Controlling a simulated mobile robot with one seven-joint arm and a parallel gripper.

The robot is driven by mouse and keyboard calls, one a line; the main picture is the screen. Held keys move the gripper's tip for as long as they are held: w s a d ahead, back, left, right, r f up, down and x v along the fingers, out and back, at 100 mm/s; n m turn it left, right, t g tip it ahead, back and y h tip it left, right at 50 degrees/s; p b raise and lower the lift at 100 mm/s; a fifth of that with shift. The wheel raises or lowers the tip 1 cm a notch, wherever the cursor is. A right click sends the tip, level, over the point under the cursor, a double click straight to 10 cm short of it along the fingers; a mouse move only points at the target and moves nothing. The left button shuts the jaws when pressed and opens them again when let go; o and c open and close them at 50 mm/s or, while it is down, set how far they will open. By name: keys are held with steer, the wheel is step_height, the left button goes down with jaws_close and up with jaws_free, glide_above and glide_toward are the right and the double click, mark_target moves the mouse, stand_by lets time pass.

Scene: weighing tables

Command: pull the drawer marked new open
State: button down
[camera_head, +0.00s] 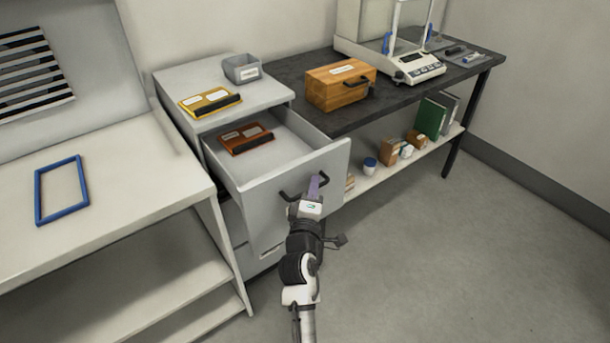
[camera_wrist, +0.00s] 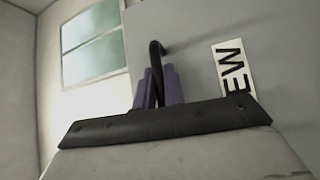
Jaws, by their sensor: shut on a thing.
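The drawer (camera_head: 328,170) stands well out from its white cabinet, with its inside in view from above. In the wrist view its grey front (camera_wrist: 200,60) carries a white label (camera_wrist: 234,72) with black letters, of which "EW" shows. My gripper (camera_head: 316,186) is at the drawer front; its purple fingers are shut on the black handle (camera_wrist: 157,62). The handle also shows in the head view (camera_head: 287,197), beside my gripper. An orange-brown box or binder (camera_head: 246,138) with a white label and a black edge lies inside the drawer.
On the cabinet top lie a yellow item (camera_head: 209,101) and a grey bin (camera_head: 242,68). The black table (camera_head: 300,75) at right bears a wooden box (camera_head: 341,86) and a balance (camera_head: 415,68). A bench (camera_head: 110,165) with a blue frame (camera_head: 62,189) stands left. Floor at right is clear.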

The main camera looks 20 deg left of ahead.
steer(key=shift+s+d+p, duration=0.55)
steer(key=shift+s+d, duration=0.6)
steer(key=shift+d, duration=0.25)
steer(key=c, duration=1.5)
jaws_free()
